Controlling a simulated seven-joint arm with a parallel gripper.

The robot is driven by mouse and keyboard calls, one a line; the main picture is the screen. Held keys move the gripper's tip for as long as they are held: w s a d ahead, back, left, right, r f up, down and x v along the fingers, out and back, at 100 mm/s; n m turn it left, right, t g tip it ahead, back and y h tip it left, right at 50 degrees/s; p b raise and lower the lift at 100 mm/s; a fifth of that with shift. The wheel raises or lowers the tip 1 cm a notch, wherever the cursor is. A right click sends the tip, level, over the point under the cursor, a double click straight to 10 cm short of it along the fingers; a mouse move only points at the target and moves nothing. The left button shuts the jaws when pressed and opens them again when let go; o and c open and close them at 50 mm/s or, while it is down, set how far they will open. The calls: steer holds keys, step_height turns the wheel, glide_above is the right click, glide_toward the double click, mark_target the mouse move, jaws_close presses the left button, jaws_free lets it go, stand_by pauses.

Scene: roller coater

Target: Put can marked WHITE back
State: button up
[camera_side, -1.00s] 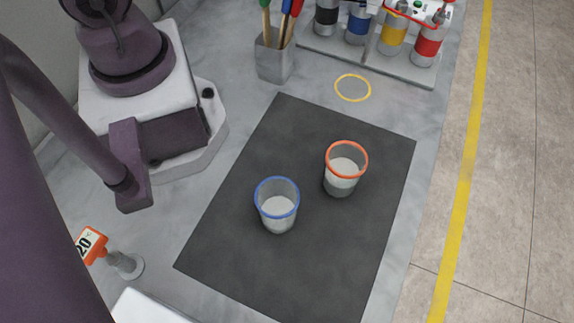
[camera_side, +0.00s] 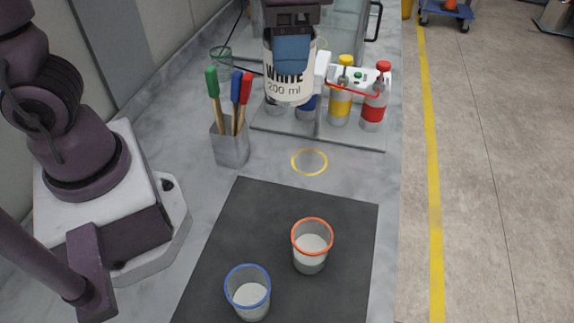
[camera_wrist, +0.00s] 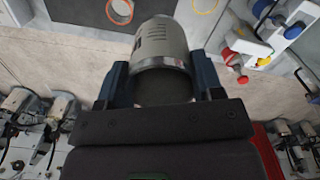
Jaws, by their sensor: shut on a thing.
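The white can marked WHITE, 200 ml (camera_side: 288,88), is held upright or nearly so above the back of the bench in the side view. My gripper (camera_side: 291,50) is shut on it, with a blue finger across its front. In the wrist view the can (camera_wrist: 160,42) sits between the two fingers of my gripper (camera_wrist: 160,75). An orange-rimmed cup (camera_side: 311,257) and a blue-rimmed cup (camera_side: 248,300) stand on the dark mat (camera_side: 350,215), both with pale contents. The bench behind the can is partly hidden.
A rack (camera_side: 345,135) holds several bottles, including yellow-capped (camera_side: 341,98) and red-capped (camera_side: 374,105) ones, close by the can. A grey holder (camera_side: 230,145) with coloured-handled tools stands left of it. A yellow ring (camera_side: 309,161) marks clear bench before the mat.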

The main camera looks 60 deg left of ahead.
steer(key=f, duration=2.7)
steer(key=shift+s+d+f, duration=0.2)
steer(key=shift+f, duration=0.05)
steer(key=shift+f, duration=0.15)
steer(key=o, duration=1.1)
steer(key=shift+c, duration=0.2)
step_height(320, 180, up, 12)
steer(key=s+a+r+n+t, duration=0.2)
steer(key=a+r, duration=0.4)
steer(key=r, duration=0.3)
steer(key=s+a+r+n+t, duration=0.2)
steer(key=s+a+r, duration=0.3)
steer(key=r, duration=0.4)
steer(key=shift+s+a+t, duration=0.35)
steer(key=shift+s+t, duration=0.2)
steer(key=shift+t, duration=0.35)
steer(key=shift+r, duration=0.1)
